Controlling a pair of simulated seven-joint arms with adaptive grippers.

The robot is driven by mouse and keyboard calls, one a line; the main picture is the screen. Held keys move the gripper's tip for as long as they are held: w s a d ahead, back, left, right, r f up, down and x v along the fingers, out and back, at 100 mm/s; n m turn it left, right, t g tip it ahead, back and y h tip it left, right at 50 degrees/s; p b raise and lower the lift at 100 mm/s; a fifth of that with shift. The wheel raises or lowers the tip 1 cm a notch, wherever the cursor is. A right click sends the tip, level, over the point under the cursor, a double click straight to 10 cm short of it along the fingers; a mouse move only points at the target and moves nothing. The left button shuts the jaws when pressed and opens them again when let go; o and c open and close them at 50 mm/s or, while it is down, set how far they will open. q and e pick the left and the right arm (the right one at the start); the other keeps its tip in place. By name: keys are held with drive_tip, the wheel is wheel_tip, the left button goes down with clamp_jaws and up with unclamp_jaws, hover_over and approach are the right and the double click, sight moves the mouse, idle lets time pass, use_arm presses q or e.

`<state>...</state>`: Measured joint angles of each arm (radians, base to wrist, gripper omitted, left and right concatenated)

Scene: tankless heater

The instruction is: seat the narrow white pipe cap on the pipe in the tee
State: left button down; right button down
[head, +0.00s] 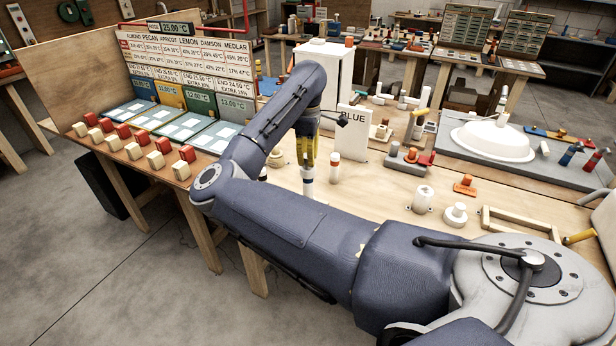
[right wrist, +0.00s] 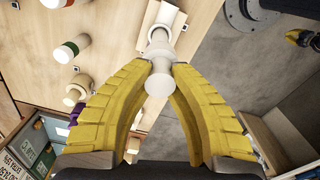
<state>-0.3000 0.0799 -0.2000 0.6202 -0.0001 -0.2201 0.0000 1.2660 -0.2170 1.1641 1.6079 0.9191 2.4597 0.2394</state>
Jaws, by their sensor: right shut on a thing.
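My right gripper (head: 309,158) points down over the near edge of the wooden bench. Its yellow fingers also show in the right wrist view (right wrist: 159,70), closed on a narrow white cap-like piece (right wrist: 159,82) with a rounded end. Just beyond the fingertips, in line with this piece, is a white pipe fitting (right wrist: 160,42) with a collar, probably the pipe in the tee. I cannot tell whether the held piece touches it. My left gripper is not in view.
A small white upright piece (head: 334,167) stands just right of the gripper. Behind are a white sign reading BLUE (head: 352,135) and a white box (head: 322,75). Red and cream blocks (head: 133,151) line the left bench edge. White cylinders (head: 424,198) stand at the right.

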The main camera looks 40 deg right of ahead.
drive_tip(key=shift+f, duration=0.45)
idle(0.6)
drive_tip(key=c, duration=1.3)
unclamp_jaws()
drive_tip(key=shift+o, duration=0.2)
drive_tip(key=shift+r, duration=0.1)
wheel_tip(320, 180, up, 12)
